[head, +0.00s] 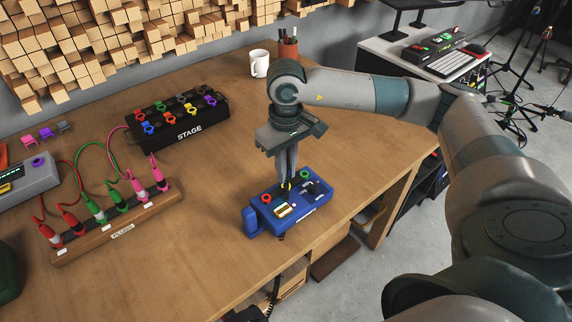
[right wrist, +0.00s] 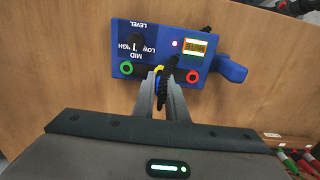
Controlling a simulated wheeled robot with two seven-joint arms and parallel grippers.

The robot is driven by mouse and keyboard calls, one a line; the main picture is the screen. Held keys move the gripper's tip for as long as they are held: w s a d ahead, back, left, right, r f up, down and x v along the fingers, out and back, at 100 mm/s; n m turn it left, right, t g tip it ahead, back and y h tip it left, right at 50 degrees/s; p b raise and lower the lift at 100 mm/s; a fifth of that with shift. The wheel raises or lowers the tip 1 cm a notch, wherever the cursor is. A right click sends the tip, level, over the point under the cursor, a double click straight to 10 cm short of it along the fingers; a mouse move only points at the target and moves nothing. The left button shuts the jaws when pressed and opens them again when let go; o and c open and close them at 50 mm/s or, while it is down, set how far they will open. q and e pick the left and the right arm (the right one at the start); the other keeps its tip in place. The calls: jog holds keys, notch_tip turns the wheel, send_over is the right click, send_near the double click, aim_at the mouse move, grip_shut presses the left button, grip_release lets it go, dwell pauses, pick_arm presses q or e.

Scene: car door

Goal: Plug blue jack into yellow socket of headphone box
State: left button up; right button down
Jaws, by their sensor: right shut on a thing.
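The blue headphone box (head: 283,205) sits near the table's front edge; it also shows in the right wrist view (right wrist: 120,68). Its yellow socket (right wrist: 158,70) lies between a green socket (right wrist: 126,68) and a red socket (right wrist: 192,77), partly covered. My right gripper (head: 286,184) points down over the box, with its fingertips (right wrist: 162,82) at the yellow socket. It is shut on a slim jack, of which a black ribbed part (right wrist: 169,72) shows at the fingertips. The jack's blue colour and tip are hidden, so I cannot tell how deep it sits. My left gripper is out of view.
A black stage box (head: 178,120) with coloured sockets stands farther back. A wooden plug rack (head: 120,231) with several cabled plugs stands at the left. A white mug (head: 259,63) and a pen cup (head: 288,48) are at the back. The table right of the headphone box is clear.

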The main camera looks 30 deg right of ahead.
jog(key=shift+f, duration=0.55)
dwell(0.4)
jog(key=shift+b, duration=1.55)
dwell(1.6)
jog(key=shift+f+b, duration=0.6)
jog(key=shift+b, duration=0.1)
dwell(0.4)
jog(key=c, duration=1.7)
grip_release()
notch_tip(320, 180, up, 18)
jog(key=p, duration=0.7)
jog(key=shift+f, duration=0.25)
